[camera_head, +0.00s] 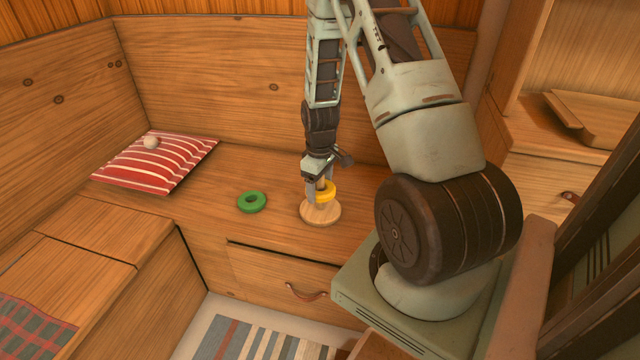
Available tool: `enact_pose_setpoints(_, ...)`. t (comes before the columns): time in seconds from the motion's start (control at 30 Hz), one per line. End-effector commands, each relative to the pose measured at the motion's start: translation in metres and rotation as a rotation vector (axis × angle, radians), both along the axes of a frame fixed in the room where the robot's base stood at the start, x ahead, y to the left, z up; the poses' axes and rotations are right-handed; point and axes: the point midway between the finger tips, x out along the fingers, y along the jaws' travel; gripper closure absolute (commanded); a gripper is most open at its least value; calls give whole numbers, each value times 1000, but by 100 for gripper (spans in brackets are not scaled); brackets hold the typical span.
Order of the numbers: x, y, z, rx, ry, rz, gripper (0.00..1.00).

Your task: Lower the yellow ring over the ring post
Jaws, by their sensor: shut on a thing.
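The yellow ring (327,191) is held in my gripper (319,193), which points down from above and is shut on it. The ring is over the round wooden base of the ring post (320,213), which stands on the wooden bench. The post's upright is mostly hidden by the gripper and the ring. I cannot tell whether the ring is around the post or beside it.
A green ring (252,202) lies on the bench (221,172) to the left of the post. A red striped cushion (155,162) with a small pale ball (151,142) on it lies further left. A drawer with a leather pull (306,292) is below the bench's front edge.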

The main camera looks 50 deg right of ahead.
Motion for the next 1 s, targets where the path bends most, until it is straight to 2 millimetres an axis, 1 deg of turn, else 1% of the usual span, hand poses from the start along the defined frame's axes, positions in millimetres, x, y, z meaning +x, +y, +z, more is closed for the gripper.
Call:
enact_pose_setpoints(0.03,0,0,-5,0,0,0,49)
enact_pose_setpoints(0.1,0,0,-7,0,0,0,49)
enact_pose_setpoints(0.57,0,0,-8,0,0,0,49)
enact_pose_setpoints(0.8,0,0,-17,0,0,0,49)
enact_pose_setpoints(0.83,0,0,-15,0,0,0,19)
enact_pose_setpoints(0.9,0,0,-15,0,0,0,2)
enact_pose_setpoints(1.0,0,0,-15,0,0,0,2)
